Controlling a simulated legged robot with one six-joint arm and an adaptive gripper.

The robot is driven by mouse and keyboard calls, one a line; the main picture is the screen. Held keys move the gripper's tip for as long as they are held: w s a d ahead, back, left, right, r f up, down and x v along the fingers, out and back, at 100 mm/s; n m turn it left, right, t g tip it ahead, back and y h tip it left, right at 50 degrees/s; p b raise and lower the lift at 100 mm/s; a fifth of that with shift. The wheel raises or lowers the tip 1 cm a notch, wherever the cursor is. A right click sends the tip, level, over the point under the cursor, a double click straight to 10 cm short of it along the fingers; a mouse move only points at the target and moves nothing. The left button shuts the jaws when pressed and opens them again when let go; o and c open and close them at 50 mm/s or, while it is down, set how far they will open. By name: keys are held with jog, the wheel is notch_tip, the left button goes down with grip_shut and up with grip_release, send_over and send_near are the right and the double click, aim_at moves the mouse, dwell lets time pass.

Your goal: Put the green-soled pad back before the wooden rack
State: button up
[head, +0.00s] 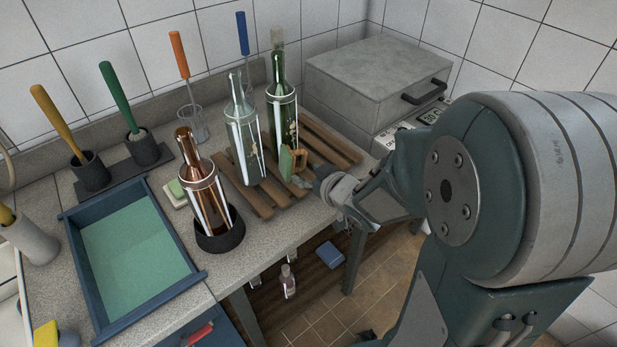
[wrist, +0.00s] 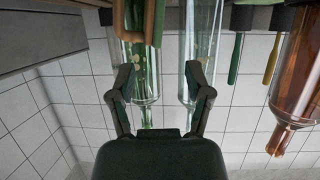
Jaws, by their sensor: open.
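The green-soled pad (head: 287,161) has a wooden back with a handle and is tipped on edge, its green face to the left. In the head view it shows at the front of the slatted wooden rack (head: 259,198), before the green bottle. My gripper (head: 308,180) is close by on its right and lower side. The wrist view is upside down; there the wooden part of the pad (wrist: 154,22) shows at the top, beyond my spread gripper fingers (wrist: 162,80). I cannot tell whether a finger touches the pad, or whether the pad rests on anything.
A clear bottle (head: 243,140) and a green bottle (head: 283,122) stand on the rack. A brown bottle (head: 204,195) sits in a black holder at the front. A blue tray (head: 75,265), a small sponge (head: 175,194) and a grey box (head: 365,80) are on the counter.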

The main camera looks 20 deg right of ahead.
jog(key=s+d+r+m+g+h, duration=0.2)
jog(key=s+d+r+m+h, duration=0.15)
jog(key=s+r+h, duration=0.3)
jog(key=s+a+r+g+y, duration=0.1)
jog(key=s+r+g, duration=0.1)
jog(key=s, duration=0.4)
jog(key=s+a+r+g+y, duration=0.1)
jog(key=s+a+g, duration=0.1)
jog(key=s, duration=0.5)
jog(key=shift+s+a+r+g, duration=0.25)
jog(key=shift+a+r+g, duration=0.05)
jog(key=shift+r+g, duration=0.1)
jog(key=shift+s+a, duration=0.1)
jog(key=shift+s, duration=0.15)
jog(key=shift+c, duration=1.2)
jog(key=t+y, duration=0.3)
jog(key=t, duration=0.5)
send_near(291, 163)
jog(key=w, duration=0.3)
jog(key=x, duration=0.3)
jog(key=f+x, duration=0.1)
jog(key=x, duration=0.1)
jog(key=shift+a+f, duration=0.1)
jog(key=shift+a, duration=0.3)
jog(key=shift+h, duration=0.25)
jog(key=shift+f+x, duration=0.15)
jog(key=shift+x, duration=1.15)
jog(key=shift+f+x, duration=0.15)
jog(key=shift+x, duration=1.2)
